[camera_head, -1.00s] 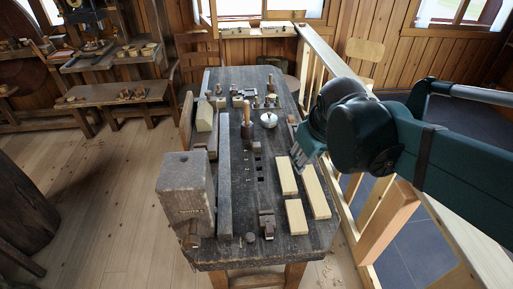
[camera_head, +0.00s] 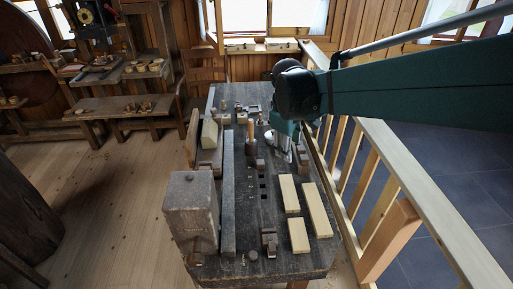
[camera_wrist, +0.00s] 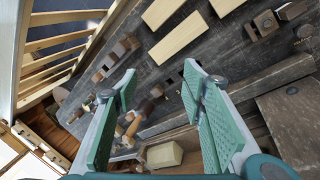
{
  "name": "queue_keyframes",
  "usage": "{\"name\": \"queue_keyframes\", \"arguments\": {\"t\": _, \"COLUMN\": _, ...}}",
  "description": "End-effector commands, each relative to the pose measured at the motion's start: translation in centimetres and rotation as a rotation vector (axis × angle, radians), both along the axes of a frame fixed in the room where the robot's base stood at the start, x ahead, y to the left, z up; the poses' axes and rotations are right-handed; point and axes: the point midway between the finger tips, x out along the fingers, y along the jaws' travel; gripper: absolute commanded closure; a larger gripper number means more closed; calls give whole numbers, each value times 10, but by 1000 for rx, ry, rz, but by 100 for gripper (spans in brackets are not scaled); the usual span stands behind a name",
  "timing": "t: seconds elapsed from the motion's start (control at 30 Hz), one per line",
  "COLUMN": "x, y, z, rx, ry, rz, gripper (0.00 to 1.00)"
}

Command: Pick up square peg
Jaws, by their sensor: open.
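My gripper (camera_head: 284,150) is over the right side of the workbench, pointing down. In the wrist view my gripper (camera_wrist: 160,75) shows two green-padded fingers spread wide, with nothing held between them. A small dark block (camera_wrist: 157,90), possibly the square peg, shows between the fingers, below them on the bench top; I cannot be sure which thing is the peg. Another small dark peg-like piece (camera_head: 253,255) stands near the bench's front edge. The head view hides what lies directly behind my gripper.
The workbench (camera_head: 240,230) carries three pale boards (camera_head: 289,194) front right, a small wooden tool (camera_head: 269,240), a wooden-handled tool (camera_head: 251,130) and a large block (camera_head: 191,205) at left. Several small items crowd the far end. A wooden railing (camera_head: 400,190) runs along the right.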

Motion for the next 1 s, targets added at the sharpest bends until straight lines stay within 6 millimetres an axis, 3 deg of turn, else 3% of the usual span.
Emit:
{"name": "queue_keyframes", "arguments": {"t": 0.47, "x": 71, "y": 28, "z": -24, "rx": -108, "ry": 118, "rz": 190, "gripper": 59}}
{"name": "queue_keyframes", "arguments": {"t": 1.0, "x": 140, "y": 63, "z": -75, "rx": -216, "ry": 259, "rz": 399, "gripper": 59}}
